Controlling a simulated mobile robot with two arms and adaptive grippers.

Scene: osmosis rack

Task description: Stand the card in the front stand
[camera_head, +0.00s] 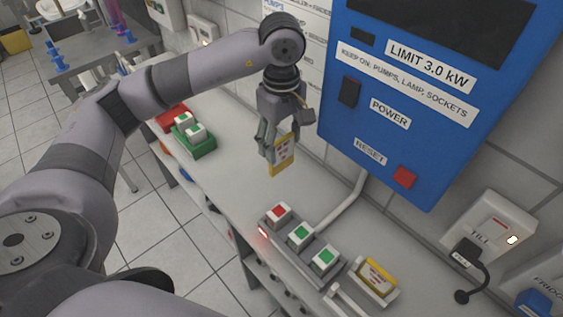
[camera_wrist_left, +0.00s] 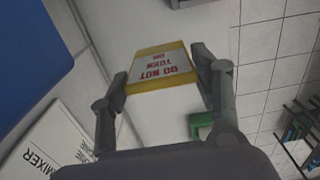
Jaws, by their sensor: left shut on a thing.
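My left gripper (camera_head: 273,150) is shut on a yellow-edged card (camera_head: 282,158) and holds it above the counter, in front of the wall. In the left wrist view the card (camera_wrist_left: 160,68) sits between the two fingers, and its white face with red print reading "DO NOT TURN ON" is upside down. A pale stand (camera_head: 362,289) on the counter at the lower right has another yellow card (camera_head: 378,275) in it. The held card is up and left of this stand, well apart from it. No empty stand can be clearly made out. My right gripper is not in view.
A grey block (camera_head: 286,253) with one red and two green switches is left of the stand. A blue panel (camera_head: 410,100) hangs on the wall, with a pipe (camera_head: 343,202) below it. Red and green boxes (camera_head: 190,142) lie at the far left.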

